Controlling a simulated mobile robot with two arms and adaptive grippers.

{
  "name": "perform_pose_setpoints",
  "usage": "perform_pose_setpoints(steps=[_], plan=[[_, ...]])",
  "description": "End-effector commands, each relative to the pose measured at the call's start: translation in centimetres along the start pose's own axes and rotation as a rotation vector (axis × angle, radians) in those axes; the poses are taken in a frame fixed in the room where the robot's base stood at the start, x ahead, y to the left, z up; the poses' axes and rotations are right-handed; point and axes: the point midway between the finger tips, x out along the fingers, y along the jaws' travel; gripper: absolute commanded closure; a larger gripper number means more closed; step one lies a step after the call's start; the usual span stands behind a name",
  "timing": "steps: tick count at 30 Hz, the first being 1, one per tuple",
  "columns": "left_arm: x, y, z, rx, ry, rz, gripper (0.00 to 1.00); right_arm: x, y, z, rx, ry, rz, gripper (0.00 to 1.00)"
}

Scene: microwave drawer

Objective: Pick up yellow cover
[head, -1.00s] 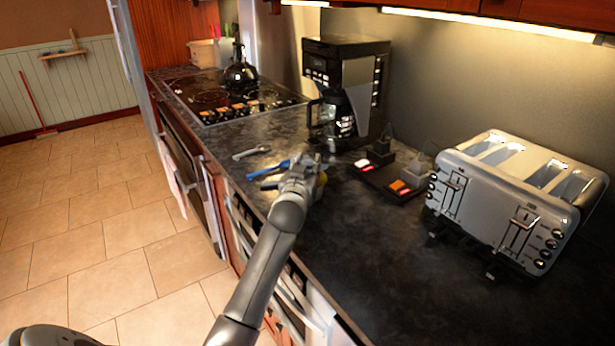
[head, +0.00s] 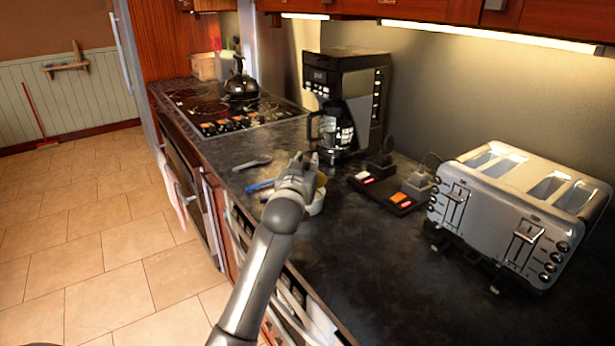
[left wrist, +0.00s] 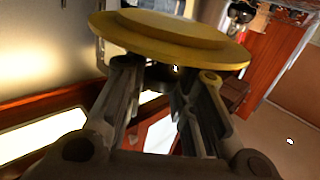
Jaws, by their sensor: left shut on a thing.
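The yellow cover (left wrist: 170,40) is a round, stepped disc that fills the top of the left wrist view. My left gripper (left wrist: 168,73) is shut on it, with both fingertips against its near side. My right gripper is not in view.
The coffee maker (head: 345,90) stands behind the gripper. A dark block with red and orange pieces (head: 385,192) and a toaster (head: 515,210) are to the right. A wrench (head: 251,164) and a blue-handled tool (head: 263,185) lie left. The front counter (head: 370,270) is clear.

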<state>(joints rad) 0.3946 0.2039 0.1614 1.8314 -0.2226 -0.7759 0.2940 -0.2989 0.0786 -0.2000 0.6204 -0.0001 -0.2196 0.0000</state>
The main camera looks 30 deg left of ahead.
Motion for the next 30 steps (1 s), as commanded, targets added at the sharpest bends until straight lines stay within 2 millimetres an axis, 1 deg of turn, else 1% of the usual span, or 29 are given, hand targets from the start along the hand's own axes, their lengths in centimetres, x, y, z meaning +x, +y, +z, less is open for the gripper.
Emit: perform_pose_setpoints(steps=[1, 4, 5, 9, 15, 21, 30], plan=[[-1.1, 0.1, -1.3, -0.001, 0.009, 0.002, 0.92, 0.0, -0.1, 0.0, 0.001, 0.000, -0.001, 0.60], [-3.0, 0.1, -3.4, -0.002, 0.009, 0.002, 0.92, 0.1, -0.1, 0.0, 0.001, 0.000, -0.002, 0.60], [-3.7, 0.1, -3.3, -0.001, 0.006, 0.002, 0.92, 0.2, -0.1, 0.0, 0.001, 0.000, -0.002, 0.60], [-6.5, 0.2, -4.4, -0.002, 0.008, 0.002, 0.92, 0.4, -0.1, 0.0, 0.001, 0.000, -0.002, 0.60], [-9.7, 0.2, -5.7, -0.001, 0.008, 0.001, 0.92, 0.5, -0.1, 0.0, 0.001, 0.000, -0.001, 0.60], [-11.3, 0.2, -6.3, 0.000, 0.008, 0.000, 0.92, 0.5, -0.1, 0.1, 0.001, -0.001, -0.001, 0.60], [-11.8, 0.2, -6.4, 0.001, 0.006, 0.000, 0.92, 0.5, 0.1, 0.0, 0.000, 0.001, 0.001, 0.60]])
